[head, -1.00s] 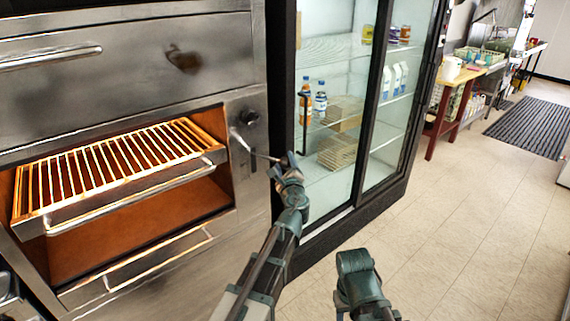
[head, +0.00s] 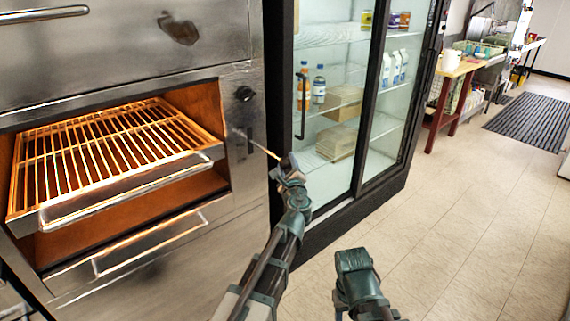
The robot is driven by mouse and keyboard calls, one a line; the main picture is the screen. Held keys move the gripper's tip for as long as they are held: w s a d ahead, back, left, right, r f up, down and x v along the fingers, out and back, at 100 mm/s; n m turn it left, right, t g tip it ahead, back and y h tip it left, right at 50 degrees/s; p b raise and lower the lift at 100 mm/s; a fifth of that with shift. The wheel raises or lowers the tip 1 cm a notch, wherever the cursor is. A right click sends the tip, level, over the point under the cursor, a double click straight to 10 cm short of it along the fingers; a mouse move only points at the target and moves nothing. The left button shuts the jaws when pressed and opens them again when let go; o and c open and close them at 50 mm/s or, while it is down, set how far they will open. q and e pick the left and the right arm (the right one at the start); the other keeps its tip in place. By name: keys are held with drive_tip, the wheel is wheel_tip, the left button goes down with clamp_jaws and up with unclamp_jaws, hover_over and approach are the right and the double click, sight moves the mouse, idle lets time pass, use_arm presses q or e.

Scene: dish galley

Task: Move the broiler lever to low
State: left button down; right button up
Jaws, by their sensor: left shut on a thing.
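The broiler (head: 120,62) stands at the left with its grill rack (head: 100,150) glowing orange in the open cavity. The broiler lever (head: 262,149) is a thin rod sticking out from the right side panel, below a black knob (head: 244,93). It slants down toward my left gripper (head: 285,165), which is shut on its outer end. The jaws hide the lever's tip. A dark vertical slot (head: 250,141) shows in the panel beside the lever. My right gripper (head: 353,262) is at the bottom centre, away from the broiler; its jaws cannot be made out.
A glass-door fridge (head: 340,110) with bottles and cartons stands close to the right of the broiler. A lower pull-out tray (head: 150,245) juts from the broiler under the rack. Tiled floor (head: 460,210) is clear at the right, with a dark mat (head: 530,123) farther back.

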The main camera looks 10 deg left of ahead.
use_arm(q)
wheel_tip(320, 180, down, 9)
drive_tip(key=a+b, duration=0.1)
drive_tip(key=b, duration=0.6)
drive_tip(key=shift+w, duration=0.45)
drive_tip(key=shift+a+r, duration=0.1)
drive_tip(key=shift+a, duration=0.05)
drive_tip(key=shift+c, duration=1.8)
unclamp_jaws()
drive_tip(key=shift+a, duration=0.1)
drive_tip(key=shift+o, duration=0.3)
drive_tip(key=v, duration=1.3)
drive_tip(key=shift+s+d, duration=0.3)
drive_tip(key=shift+s, duration=0.05)
